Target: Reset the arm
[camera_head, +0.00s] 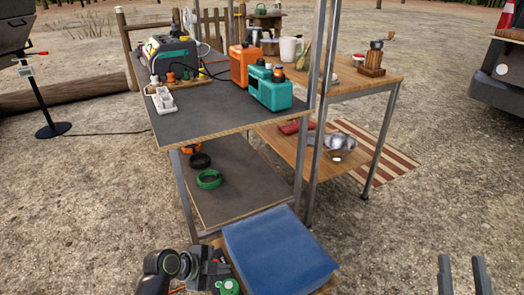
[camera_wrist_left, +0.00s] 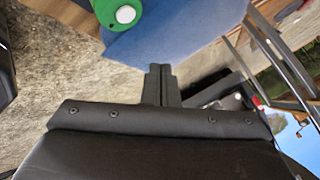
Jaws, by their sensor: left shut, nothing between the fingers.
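My left gripper (camera_wrist_left: 160,70) is shut and empty, its two dark fingers together in the left wrist view. In the head view my left arm is folded low at the bottom, beside the blue pad (camera_head: 278,248). The same blue pad (camera_wrist_left: 180,28) lies beyond the fingertips in the wrist view. A green round piece with a white centre (camera_wrist_left: 126,14) is near them; it also shows at the head view's bottom edge (camera_head: 228,287). My right gripper (camera_head: 462,272) is at the bottom right, its two fingers apart with only gravel between them.
A two-level metal-framed table stands ahead, its dark top (camera_head: 210,110) holding an orange case (camera_head: 243,64) and a teal case (camera_head: 270,90). A green ring (camera_head: 209,179) lies on the lower shelf. A wooden table (camera_head: 345,75) stands behind. Open gravel is at right.

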